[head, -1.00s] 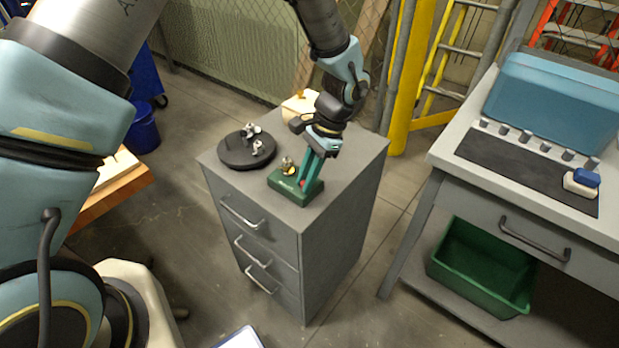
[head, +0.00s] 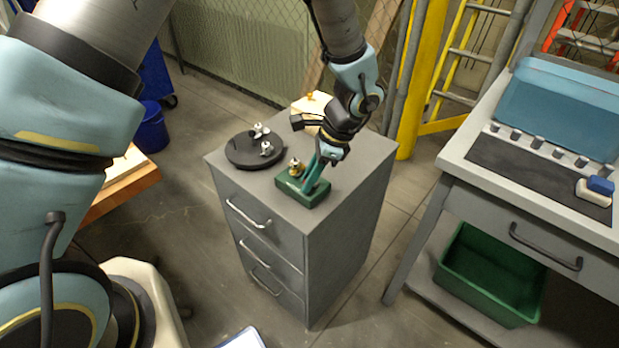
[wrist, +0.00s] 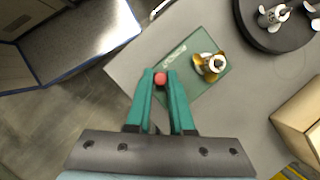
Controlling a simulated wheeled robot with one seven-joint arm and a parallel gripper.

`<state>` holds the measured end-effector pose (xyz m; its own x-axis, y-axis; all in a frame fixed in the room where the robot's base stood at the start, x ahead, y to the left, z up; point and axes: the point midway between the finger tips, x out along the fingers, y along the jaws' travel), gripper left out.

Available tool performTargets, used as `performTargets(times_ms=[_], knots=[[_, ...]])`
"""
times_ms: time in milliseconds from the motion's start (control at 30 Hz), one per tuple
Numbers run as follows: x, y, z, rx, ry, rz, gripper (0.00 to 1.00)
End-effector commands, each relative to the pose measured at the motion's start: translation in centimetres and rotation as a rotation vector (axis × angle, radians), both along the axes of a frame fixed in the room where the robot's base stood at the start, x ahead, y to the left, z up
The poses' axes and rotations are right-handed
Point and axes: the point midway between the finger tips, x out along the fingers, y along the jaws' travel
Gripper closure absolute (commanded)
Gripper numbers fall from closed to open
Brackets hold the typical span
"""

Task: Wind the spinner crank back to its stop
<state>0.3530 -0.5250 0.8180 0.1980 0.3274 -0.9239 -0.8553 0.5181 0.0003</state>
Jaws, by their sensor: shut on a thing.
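The spinner is a dark green base block (head: 292,190) on the cabinet's front corner; it also shows in the wrist view (wrist: 187,88). A brass fitting (wrist: 210,66) with a pale hub stands on it, and shows small in the head view (head: 296,169). A red knob (wrist: 160,79), seemingly the crank's handle, sits between the teal fingertips of my gripper (wrist: 160,75), at the block's edge beside the fitting. My gripper (head: 309,188) is shut on this knob, reaching down from above. The crank's arm and stop cannot be made out.
A black round turntable (head: 240,157) with small propellers stands behind the block on the grey cabinet (head: 345,185). A pale box (wrist: 300,108) is at the cabinet's back. A workbench (head: 450,150) stands to the right, with floor between.

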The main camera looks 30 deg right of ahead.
Motion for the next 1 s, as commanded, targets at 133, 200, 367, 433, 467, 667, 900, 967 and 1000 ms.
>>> performTargets(times_ms=[133, 200, 367, 433, 467, 667, 900, 967, 1000], knots=[[0.1, 0.0, 0.0, 0.0, -0.001, 0.0, 1.0], [0.1, 0.0, 0.0, 0.0, -0.001, 0.0, 1.0], [0.1, 0.0, 0.0, -0.001, -0.001, 0.001, 0.67], [0.1, 0.0, 0.0, -0.001, -0.001, 0.001, 0.59], [0.1, 0.0, 0.0, -0.001, -0.001, 0.001, 0.56], [0.0, 0.0, 0.0, 0.0, 0.0, 0.001, 0.5], [-0.1, -0.4, 0.9, -0.003, -0.002, 0.0, 0.5], [-0.3, -0.7, 1.7, -0.005, -0.002, 0.0, 0.5], [-0.5, -1.0, 2.3, -0.006, -0.002, 0.001, 0.5]])
